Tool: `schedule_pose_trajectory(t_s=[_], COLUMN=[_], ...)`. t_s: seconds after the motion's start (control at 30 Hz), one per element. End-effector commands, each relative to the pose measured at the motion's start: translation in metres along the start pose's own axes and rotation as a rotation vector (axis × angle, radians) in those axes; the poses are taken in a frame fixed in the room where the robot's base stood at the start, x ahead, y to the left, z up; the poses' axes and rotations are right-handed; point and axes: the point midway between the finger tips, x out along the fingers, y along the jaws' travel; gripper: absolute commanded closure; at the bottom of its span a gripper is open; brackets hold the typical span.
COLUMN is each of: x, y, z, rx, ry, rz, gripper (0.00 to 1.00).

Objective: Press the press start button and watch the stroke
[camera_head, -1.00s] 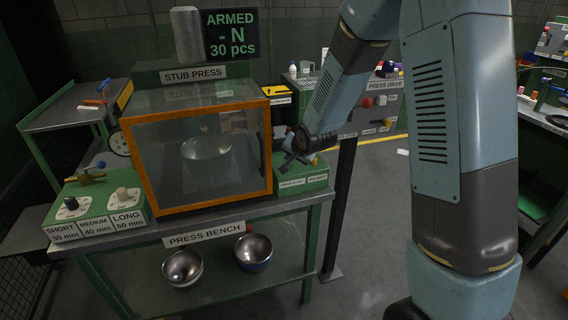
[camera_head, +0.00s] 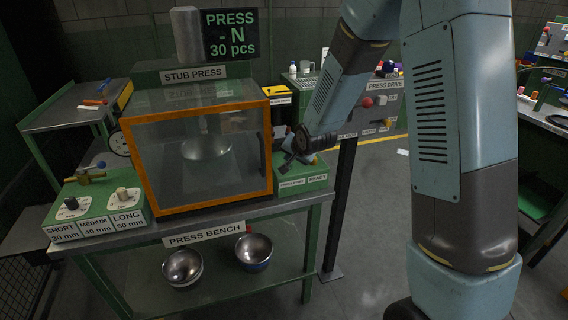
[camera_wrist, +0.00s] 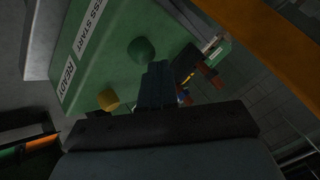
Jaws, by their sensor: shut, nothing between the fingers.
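The stub press (camera_head: 195,140) stands on the bench with its clear, orange-framed guard closed. A metal bowl (camera_head: 206,148) shows dimly behind the guard. The display (camera_head: 231,34) above it reads "PRESS - N 30 pcs". The green start box (camera_head: 302,181) is at the right of the press. In the wrist view, a green domed button (camera_wrist: 141,50) is near the "PRESS START" label, and a yellow button (camera_wrist: 108,99) is near "READY". My gripper (camera_wrist: 157,72) is shut and empty, its tips close beside the green button; I cannot tell whether they touch.
A green setting box (camera_head: 98,210) with knobs and SHORT, MEDIUM, LONG labels sits at the left. Two metal bowls (camera_head: 183,267) (camera_head: 254,250) rest on the lower shelf. The press drive panel (camera_head: 381,105) stands behind my arm. The guard's orange frame is close to my gripper.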

Motion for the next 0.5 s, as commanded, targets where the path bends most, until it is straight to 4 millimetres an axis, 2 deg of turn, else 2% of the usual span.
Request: schedule_pose_trajectory(t_s=[0.5], x=[-0.0105], y=[-0.0075], z=[-0.0076], rx=[0.000], ry=[0.000], rz=[0.000], gripper=[1.00])
